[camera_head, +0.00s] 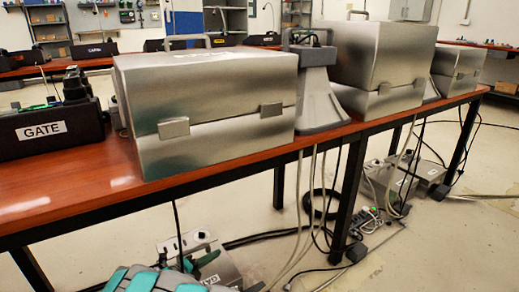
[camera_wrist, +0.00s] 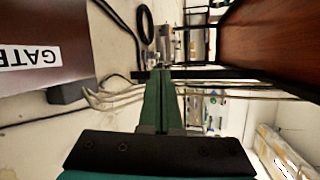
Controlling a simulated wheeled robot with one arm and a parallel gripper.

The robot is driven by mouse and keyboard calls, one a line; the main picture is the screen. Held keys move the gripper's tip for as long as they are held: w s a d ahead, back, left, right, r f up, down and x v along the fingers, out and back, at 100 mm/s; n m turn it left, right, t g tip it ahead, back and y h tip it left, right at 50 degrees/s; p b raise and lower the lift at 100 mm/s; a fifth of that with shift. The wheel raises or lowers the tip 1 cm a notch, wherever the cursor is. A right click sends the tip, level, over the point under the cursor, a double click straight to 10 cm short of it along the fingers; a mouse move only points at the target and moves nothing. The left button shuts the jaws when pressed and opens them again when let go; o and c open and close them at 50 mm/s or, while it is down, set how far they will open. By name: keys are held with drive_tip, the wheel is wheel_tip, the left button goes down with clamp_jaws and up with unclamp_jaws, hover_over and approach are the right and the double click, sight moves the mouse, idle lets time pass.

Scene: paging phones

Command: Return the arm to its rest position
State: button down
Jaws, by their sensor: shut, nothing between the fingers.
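My gripper (camera_wrist: 160,72) shows in the wrist view. Its two long green fingers lie together in the middle of the picture, shut with nothing between them. A black mount crosses the bottom of that view. My teal and grey arm (camera_head: 150,281) shows only in part at the bottom edge of the head view. In the wrist view the fingers are clear of the table (camera_wrist: 275,45) and point over open floor and cables.
A reddish-brown table (camera_head: 75,190) carries a black unit labelled GATE (camera_head: 45,130), metal boxes (camera_head: 210,105) and a grey stand (camera_head: 320,100). Cables (camera_head: 300,205) hang from its front edge. Metal units (camera_head: 205,260) lie on the floor below. A GATE label (camera_wrist: 28,57) also shows in the wrist view.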

drive_tip(key=s+d+r+m+g+h, duration=0.1)
drive_tip(key=d+r+m+g, duration=0.1)
drive_tip(key=d+r+m, duration=0.35)
drive_tip(key=s+d+r+m+g+h, duration=0.1)
drive_tip(key=d+r+m+g, duration=0.15)
drive_tip(key=d, duration=0.65)
drive_tip(key=d+r+m+g+h, duration=0.1)
drive_tip(key=d+r+m+g, duration=0.1)
drive_tip(key=d+r+m, duration=0.4)
drive_tip(key=s+d+r+m+g+y, duration=0.25)
drive_tip(key=s+d+m+g, duration=0.25)
drive_tip(key=s+d+m, duration=0.55)
drive_tip(key=s+d+r+m+g+y, duration=0.1)
drive_tip(key=s+d+m+y, duration=0.2)
drive_tip(key=s, duration=0.4)
drive_tip(key=s+d+r+m+g+y, duration=0.1)
drive_tip(key=s+d+m+g, duration=0.15)
drive_tip(key=s+m, duration=0.35)
drive_tip(key=s+a+m+t+y, duration=0.1)
drive_tip(key=s+a+m+y, duration=0.2)
drive_tip(key=s+m, duration=0.35)
drive_tip(key=s+a+m+y, duration=0.3)
drive_tip(key=s, duration=0.6)
wheel_tip(320, 180, up, 9)
drive_tip(key=p, duration=0.9)
drive_tip(key=shift+s+a+m+p, duration=0.25)
drive_tip(key=shift+m+p, duration=0.05)
